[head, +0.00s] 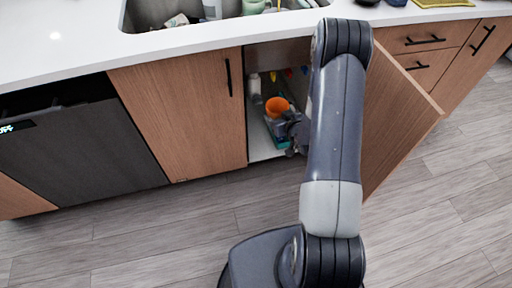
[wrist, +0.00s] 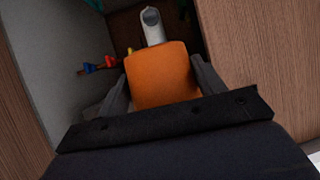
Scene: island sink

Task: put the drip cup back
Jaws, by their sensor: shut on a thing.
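The orange drip cup (wrist: 160,75) is between the two fingers of my gripper (wrist: 160,88) in the wrist view, and the gripper is shut on it. In the head view the orange cup (head: 278,106) is inside the open cabinet under the sink, above a teal item (head: 279,129). My gripper (head: 293,127) is there beside it, partly hidden by my arm. I cannot tell whether the cup touches anything below it.
The open cabinet door (head: 402,115) stands to the right of my arm. A white bottle (head: 254,88) stands at the cabinet's left; a grey-white pipe-like part (wrist: 152,26) is behind the cup. Red, yellow and blue fittings (wrist: 100,65) are at the back. The sink (head: 185,14) is above.

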